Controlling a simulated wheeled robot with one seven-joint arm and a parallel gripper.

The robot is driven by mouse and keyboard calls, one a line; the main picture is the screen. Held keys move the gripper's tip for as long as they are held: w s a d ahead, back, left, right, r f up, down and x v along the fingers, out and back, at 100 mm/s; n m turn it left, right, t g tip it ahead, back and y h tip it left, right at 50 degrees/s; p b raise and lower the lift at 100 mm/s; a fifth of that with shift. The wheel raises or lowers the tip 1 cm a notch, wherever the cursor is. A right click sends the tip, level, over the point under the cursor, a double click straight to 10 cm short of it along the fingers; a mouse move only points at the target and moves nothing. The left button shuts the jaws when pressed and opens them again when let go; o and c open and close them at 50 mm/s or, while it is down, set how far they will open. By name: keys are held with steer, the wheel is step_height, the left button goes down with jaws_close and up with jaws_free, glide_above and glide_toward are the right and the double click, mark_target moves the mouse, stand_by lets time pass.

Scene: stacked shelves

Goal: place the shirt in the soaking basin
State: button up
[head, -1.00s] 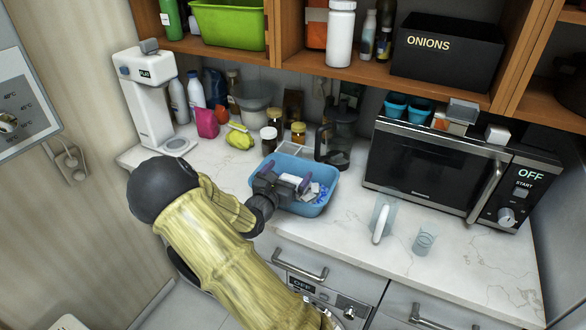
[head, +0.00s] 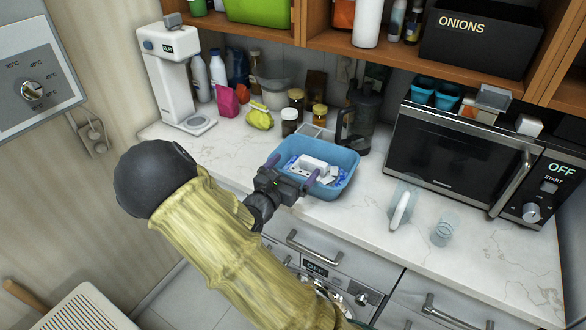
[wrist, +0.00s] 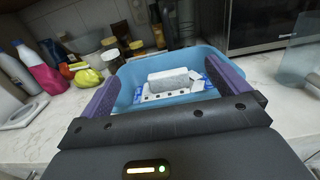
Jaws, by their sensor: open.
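The light blue basin (head: 349,162) stands on the counter; it also shows in the wrist view (wrist: 126,90). A white and grey folded bundle (head: 312,164) lies inside it, probably the shirt; in the wrist view this bundle (wrist: 174,80) looks like a soft roll. White and blue pieces lie under and around it, and I cannot tell what they are. My gripper (head: 292,170) is open and empty at the basin's near left side. Its purple fingers, also in the wrist view (wrist: 162,78), point toward the basin, with the bundle beyond them.
A coffee machine (head: 172,75), jars (head: 289,121), a yellow bag (head: 259,117) and a dark blender (head: 359,122) stand behind and left. A microwave (head: 460,160), a clear pitcher (head: 402,205) and a glass (head: 442,232) are right. Shelves overhang the back.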

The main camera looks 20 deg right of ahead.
steer(key=shift+d, duration=0.15)
steer(key=s+d+f+m+g+y, duration=0.2)
steer(key=s+m+g, duration=0.4)
steer(key=s, duration=0.2)
steer(key=s+d+f+m+g+y, duration=0.25)
steer(key=s+m+g, duration=0.25)
steer(key=s+m, duration=0.25)
steer(key=s+a+r+m+t+y, duration=0.1)
steer(key=s+a+m+y, duration=0.1)
steer(key=a+m+y, duration=0.3)
steer(key=s+a+r+m+t+y, duration=0.1)
steer(key=s+a+r+m+y, duration=0.1)
steer(key=a+m+y, duration=0.2)
steer(key=a+m, duration=0.3)
steer(key=a, duration=0.1)
steer(key=shift+s+r+t+y, duration=0.15)
steer(key=shift+s+t+y, duration=0.05)
steer(key=shift+t+y, duration=0.15)
